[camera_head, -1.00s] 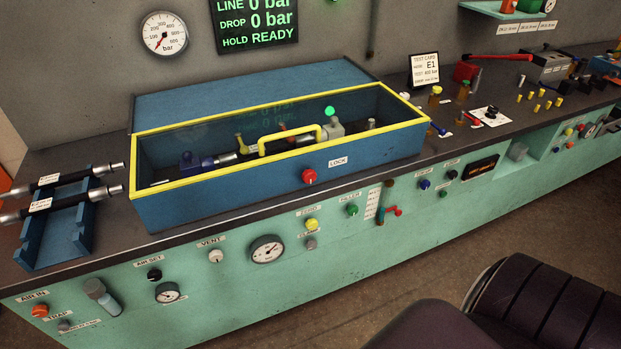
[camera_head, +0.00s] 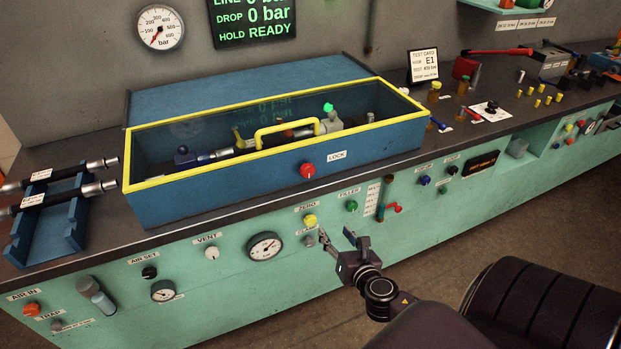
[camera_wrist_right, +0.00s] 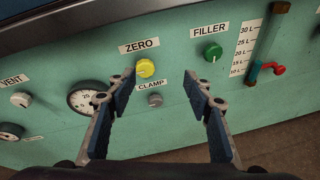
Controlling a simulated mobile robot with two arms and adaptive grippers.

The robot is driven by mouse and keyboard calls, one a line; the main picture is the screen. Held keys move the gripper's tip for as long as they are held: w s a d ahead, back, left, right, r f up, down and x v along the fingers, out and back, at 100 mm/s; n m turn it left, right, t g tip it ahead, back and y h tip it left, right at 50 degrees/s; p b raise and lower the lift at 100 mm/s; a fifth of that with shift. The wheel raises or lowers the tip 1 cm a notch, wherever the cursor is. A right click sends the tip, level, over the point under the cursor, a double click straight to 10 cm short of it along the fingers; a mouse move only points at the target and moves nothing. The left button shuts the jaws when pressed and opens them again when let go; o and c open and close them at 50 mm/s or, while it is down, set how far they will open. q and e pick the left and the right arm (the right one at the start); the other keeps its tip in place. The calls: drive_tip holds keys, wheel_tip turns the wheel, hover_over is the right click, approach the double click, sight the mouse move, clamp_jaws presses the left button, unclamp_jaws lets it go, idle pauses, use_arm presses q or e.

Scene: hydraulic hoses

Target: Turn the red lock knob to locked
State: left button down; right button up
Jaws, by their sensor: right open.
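The red lock knob (camera_head: 307,170) sits on the front face of the blue test box (camera_head: 220,195), left of the LOCK label (camera_head: 337,155). Which way the knob is set is too small to tell. The box lid with its yellow frame and yellow handle (camera_head: 287,132) is down. My right gripper (camera_head: 338,241) is open and empty, below and right of the knob, in front of the green panel. In the right wrist view its two fingers (camera_wrist_right: 158,105) stand apart below the ZERO and FILLER knobs; the red knob is not in that view. My left gripper is not in view.
Near my right gripper on the panel are the yellow ZERO knob (camera_head: 310,220), the grey CLAMP knob (camera_head: 309,240) and the green FILLER knob (camera_head: 351,206). A blue hose rack (camera_head: 45,235) stands at the left. The bench top right of the box holds small fittings and a test card (camera_head: 423,66).

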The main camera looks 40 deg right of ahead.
sight(309, 173)
drive_tip(key=w+a+r+n+t, duration=0.1)
drive_tip(key=w+r+n+t, duration=0.15)
drive_tip(key=r, duration=0.55)
drive_tip(key=w+a+r+n+t, duration=0.1)
drive_tip(key=a+r+n+t, duration=0.1)
drive_tip(key=r+n, duration=0.35)
drive_tip(key=shift+m+g, duration=0.25)
drive_tip(key=shift+m, duration=0.35)
drive_tip(key=w, duration=0.2)
drive_tip(key=w+d+r, duration=0.1)
drive_tip(key=w, duration=0.1)
drive_tip(key=w+d+r+p, duration=0.1)
drive_tip(key=w, duration=0.2)
drive_tip(key=shift+d, duration=0.1)
drive_tip(key=c, duration=1.2)
drive_tip(key=shift+o, duration=0.2)
